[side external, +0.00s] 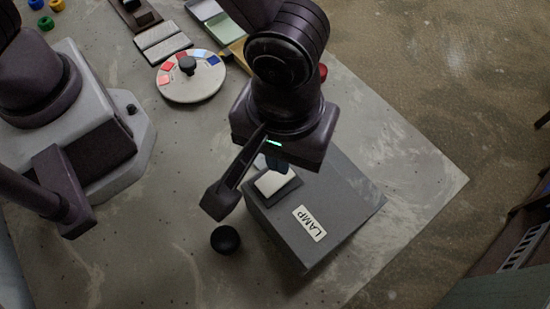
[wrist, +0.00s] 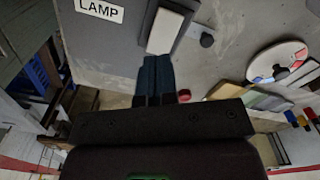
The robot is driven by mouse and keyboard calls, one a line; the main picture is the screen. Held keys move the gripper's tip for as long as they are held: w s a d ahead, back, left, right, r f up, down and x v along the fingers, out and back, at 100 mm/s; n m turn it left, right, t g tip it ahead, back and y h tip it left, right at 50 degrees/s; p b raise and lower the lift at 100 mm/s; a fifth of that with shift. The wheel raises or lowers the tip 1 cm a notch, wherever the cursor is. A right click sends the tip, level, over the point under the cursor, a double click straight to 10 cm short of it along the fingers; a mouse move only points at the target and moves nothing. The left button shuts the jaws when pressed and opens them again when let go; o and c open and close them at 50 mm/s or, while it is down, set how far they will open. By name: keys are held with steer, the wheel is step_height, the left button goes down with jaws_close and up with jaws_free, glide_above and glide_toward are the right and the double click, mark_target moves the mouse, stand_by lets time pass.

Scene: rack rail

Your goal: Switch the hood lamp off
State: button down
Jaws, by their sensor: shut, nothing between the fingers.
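The lamp box (side external: 335,205) is a grey box with a white LAMP label (side external: 309,223), standing on the table at the centre right. A white rocker switch (side external: 272,183) in a dark frame is on its top face. In the wrist view the switch (wrist: 164,32) is just beyond my fingertips, and the label (wrist: 99,10) is to its left. My gripper (wrist: 155,60) is shut and empty, its fingers together at the near edge of the switch. I cannot tell whether they touch it. In the side view my gripper's body hides part of the switch and the fingertips.
A black ball-shaped knob (side external: 225,239) is left of the box. A round dial with coloured segments (side external: 191,92) and a black knob lies further back, near grey and coloured trays (side external: 206,12). Blue, green and yellow rings (side external: 45,23) are at the far left.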

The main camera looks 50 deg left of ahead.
steer(key=shift+f, duration=1.65)
stand_by(1.0)
steer(key=shift+r, duration=3.55)
